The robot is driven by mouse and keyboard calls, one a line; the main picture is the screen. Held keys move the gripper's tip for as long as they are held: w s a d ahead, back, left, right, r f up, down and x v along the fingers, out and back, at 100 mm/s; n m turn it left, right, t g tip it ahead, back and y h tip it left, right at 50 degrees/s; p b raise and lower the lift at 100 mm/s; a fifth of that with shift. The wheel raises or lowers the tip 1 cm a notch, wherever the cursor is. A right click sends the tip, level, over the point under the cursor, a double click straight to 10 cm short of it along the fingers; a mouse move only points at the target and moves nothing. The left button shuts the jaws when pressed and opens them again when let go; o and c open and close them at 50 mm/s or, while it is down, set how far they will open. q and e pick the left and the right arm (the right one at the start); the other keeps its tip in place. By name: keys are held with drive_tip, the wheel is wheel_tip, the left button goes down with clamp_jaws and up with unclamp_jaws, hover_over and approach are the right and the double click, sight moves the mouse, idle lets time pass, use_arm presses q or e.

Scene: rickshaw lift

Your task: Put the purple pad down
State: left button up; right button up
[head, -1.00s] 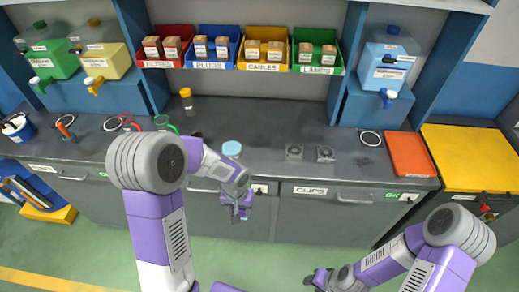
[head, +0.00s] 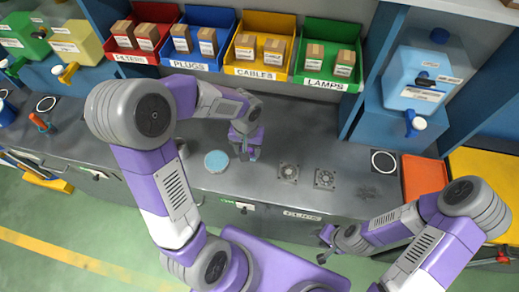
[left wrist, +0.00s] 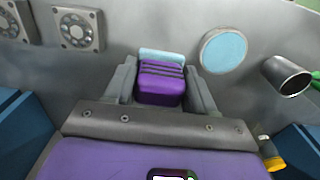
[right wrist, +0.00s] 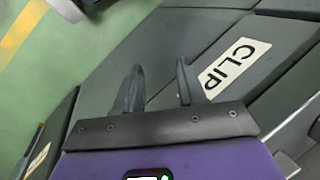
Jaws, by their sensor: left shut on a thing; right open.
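The purple pad (left wrist: 160,84), with dark ridges across it and a light blue strip at its far end, is between the fingers of my left gripper (left wrist: 162,92) in the left wrist view. That gripper is shut on it. In the head view my left gripper (head: 244,152) is over the grey bench, just right of a light blue disc (head: 216,161); I cannot tell whether the pad touches the bench. My right gripper (head: 325,246) is open and empty in front of the bench; its spread fingers also show in the right wrist view (right wrist: 158,88).
Two square fan-like grilles (head: 307,176) lie right of my left gripper. A white-and-black ring mark (head: 384,162) and an orange panel (head: 424,177) are farther right. Labelled bins of boxes, such as the yellow one (head: 262,60), line the back. A blue dispenser (head: 418,85) stands at the back right.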

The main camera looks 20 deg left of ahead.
use_arm(q)
drive_tip(key=f, duration=0.5)
drive_tip(key=shift+s+b, duration=0.25)
drive_tip(key=shift+b, duration=0.1)
wheel_tip(320, 180, down, 5)
drive_tip(key=shift+r+b, duration=0.2)
drive_tip(key=shift+b, duration=0.1)
drive_tip(key=shift+w+f, duration=0.1)
drive_tip(key=shift+f, duration=0.2)
drive_tip(key=o, duration=1.1)
drive_tip(key=shift+r, duration=0.1)
drive_tip(key=shift+r, duration=0.1)
